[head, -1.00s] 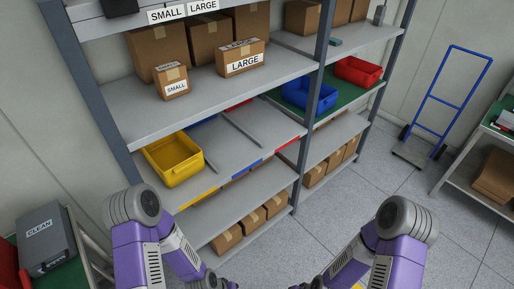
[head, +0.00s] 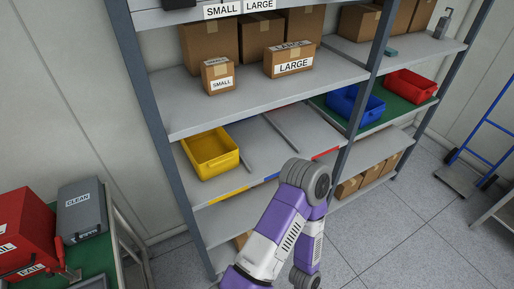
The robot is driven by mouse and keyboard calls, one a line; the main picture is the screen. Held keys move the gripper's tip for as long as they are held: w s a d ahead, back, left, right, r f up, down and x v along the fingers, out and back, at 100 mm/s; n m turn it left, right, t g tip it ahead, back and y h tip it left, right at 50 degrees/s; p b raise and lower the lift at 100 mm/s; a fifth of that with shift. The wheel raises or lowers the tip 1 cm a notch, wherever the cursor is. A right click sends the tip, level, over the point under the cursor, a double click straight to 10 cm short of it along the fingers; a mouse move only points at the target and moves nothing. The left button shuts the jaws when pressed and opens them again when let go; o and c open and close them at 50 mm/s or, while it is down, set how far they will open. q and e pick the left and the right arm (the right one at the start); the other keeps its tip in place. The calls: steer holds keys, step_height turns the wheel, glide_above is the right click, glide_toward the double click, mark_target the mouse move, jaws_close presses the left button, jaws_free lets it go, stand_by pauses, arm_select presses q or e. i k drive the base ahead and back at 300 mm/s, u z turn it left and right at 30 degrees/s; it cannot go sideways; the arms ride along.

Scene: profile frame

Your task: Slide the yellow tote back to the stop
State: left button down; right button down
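The yellow tote (head: 210,153) is an open, empty-looking bin on the grey middle shelf (head: 262,158), at its left end. It stands upright, a little behind the yellow strip (head: 227,193) on the shelf's front edge. The upper shelf hides the back of its lane, and I cannot make out a stop there. One of my purple arms rises in the lower middle of the head view, right of the tote and apart from it. Neither gripper shows.
Low dividers (head: 232,147) separate the shelf lanes. A blue bin (head: 355,107) and a red bin (head: 411,86) sit on the green shelf at right. A grey CLEAN case (head: 83,208) and a red FAIL bin (head: 25,232) stand on the bench at left.

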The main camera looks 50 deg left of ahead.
mark_target(212, 153)
steer(key=i, duration=1.9)
steer(key=u, duration=3.05)
